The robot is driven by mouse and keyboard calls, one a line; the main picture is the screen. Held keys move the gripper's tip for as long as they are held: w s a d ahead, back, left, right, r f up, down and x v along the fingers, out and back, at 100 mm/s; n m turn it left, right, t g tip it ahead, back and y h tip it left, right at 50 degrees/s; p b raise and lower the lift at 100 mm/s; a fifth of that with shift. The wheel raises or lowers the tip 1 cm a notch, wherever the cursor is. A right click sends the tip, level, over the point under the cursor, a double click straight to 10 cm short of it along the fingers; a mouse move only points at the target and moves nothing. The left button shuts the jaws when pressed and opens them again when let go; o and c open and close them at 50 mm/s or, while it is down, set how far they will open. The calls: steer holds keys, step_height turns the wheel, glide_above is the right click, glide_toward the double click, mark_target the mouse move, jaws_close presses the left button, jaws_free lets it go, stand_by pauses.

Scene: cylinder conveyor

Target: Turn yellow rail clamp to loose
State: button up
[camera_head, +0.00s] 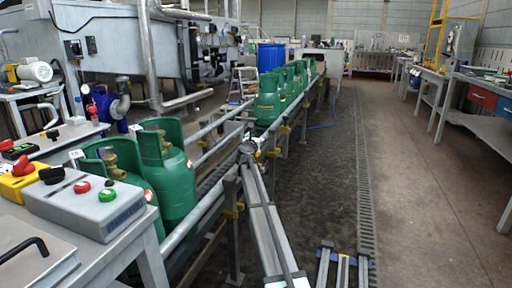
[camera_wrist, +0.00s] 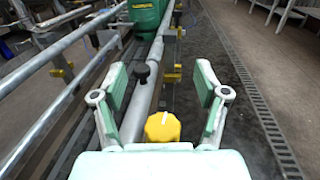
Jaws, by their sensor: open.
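In the wrist view, a yellow rail clamp knob (camera_wrist: 162,127) with a short white mark on its top sits in the lower middle, beside the grey guide rail (camera_wrist: 137,115). My gripper (camera_wrist: 160,70) is open, with one pale green finger on each side of the knob and clear gaps between. Neither finger appears to touch it. The lower edge of the knob is hidden by my gripper's body.
A black knob (camera_wrist: 142,72) stands on the rail just beyond the yellow one. A green gas cylinder (camera_wrist: 146,14) is farther along the conveyor. Green cylinders (camera_head: 178,180) also stand at the left in the head view, by a control box (camera_head: 85,205). The aisle floor (camera_head: 410,190) is clear.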

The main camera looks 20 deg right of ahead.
steer(key=shift+r, duration=0.95)
steer(key=shift+r, duration=0.1)
